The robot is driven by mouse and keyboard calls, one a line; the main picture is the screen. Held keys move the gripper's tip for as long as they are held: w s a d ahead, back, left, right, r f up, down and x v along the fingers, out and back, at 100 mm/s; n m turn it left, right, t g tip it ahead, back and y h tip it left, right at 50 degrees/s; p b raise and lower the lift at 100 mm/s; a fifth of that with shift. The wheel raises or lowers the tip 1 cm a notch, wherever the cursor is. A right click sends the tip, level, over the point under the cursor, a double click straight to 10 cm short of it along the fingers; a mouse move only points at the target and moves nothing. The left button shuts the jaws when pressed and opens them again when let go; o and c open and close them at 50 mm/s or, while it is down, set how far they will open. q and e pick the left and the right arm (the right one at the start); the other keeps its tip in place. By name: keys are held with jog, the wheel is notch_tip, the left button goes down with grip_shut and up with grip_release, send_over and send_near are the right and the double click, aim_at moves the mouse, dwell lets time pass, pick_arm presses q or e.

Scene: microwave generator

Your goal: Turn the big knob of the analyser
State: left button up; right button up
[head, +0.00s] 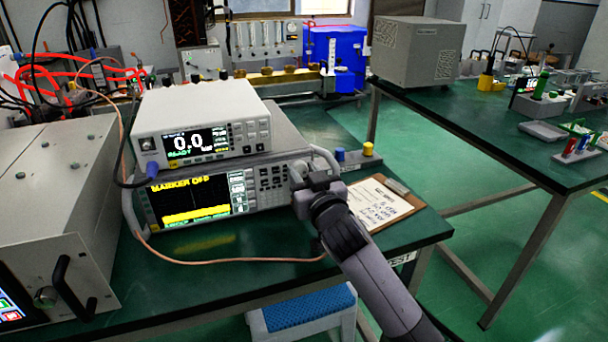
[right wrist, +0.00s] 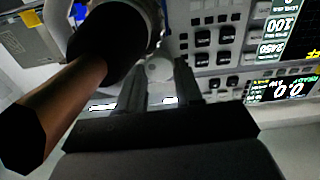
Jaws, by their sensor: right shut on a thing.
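The analyser (head: 196,199) stands on the green bench in the head view, its lit screen reading "MARKER OFF". Its buttons (right wrist: 205,38) show upside down in the right wrist view. My right gripper (head: 305,182) is at the right end of the analyser's front and hides the big knob in the head view. In the right wrist view the pale round knob (right wrist: 159,69) sits between the two fingers of my right gripper (right wrist: 160,85), which is shut on it. My left gripper is not in view.
A power meter (head: 200,120) reading 0.0 stands on the analyser. A copper-coloured cable (head: 230,262) loops across the bench front. A clipboard (head: 382,208) lies to the right. A dark and brown cylindrical piece (right wrist: 75,90) is close beside my right gripper. A grey cabinet (head: 50,200) stands left.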

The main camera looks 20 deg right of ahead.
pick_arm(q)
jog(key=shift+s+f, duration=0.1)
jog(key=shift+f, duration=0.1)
pick_arm(e)
jog(key=shift+m, duration=0.4)
jog(key=o, duration=1)
jog(key=shift+o, duration=0.2)
jog(key=shift+s, duration=0.1)
jog(key=s, duration=0.5)
jog(key=shift+s+d, duration=0.15)
jog(key=shift+s, duration=0.25)
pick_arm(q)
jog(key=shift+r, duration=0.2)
pick_arm(e)
jog(key=shift+s, duration=0.6)
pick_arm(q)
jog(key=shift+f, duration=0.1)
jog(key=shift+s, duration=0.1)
pick_arm(e)
jog(key=shift+f, duration=0.1)
